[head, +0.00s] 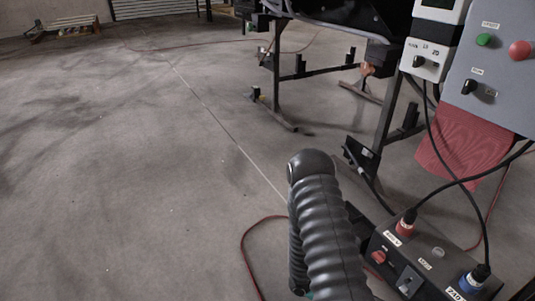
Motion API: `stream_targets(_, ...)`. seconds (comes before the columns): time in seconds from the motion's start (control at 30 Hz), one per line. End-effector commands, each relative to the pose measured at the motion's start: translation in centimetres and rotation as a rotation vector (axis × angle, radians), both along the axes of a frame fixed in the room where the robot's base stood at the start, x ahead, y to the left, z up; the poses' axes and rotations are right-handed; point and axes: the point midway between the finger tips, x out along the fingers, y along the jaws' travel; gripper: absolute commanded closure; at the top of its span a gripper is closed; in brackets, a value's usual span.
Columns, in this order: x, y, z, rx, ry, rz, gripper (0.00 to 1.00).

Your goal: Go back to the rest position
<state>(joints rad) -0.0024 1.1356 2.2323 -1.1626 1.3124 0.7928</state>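My gripper is not in view in the head view. A dark ribbed, bent piece rises from the bottom edge right of centre; it looks like a part of my arm. What it carries, if anything, cannot be seen. The black conveyor frame (276,95) stands on legs beyond it at the upper right. A grey control panel (505,70) with a green button (484,40), a red button (520,50) and a black switch (469,86) hangs at the right edge.
A black power box (425,265) with red and blue plugs sits at the lower right, cables rising from it. A red cloth (463,148) hangs under the panel. A red cable (243,247) lies on the floor. The concrete floor (120,170) at left is clear. A pallet (68,27) lies far left.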

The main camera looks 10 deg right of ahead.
Motion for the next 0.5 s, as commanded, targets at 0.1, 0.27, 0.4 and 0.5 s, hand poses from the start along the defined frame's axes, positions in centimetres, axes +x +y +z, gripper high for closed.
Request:
stream_targets(0.1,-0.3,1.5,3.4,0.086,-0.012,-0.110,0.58)
stream_targets(0.27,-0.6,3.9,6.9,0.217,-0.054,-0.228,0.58)
stream_targets(0.4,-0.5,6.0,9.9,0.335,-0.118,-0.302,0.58)
stream_targets(0.5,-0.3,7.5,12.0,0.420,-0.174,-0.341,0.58)
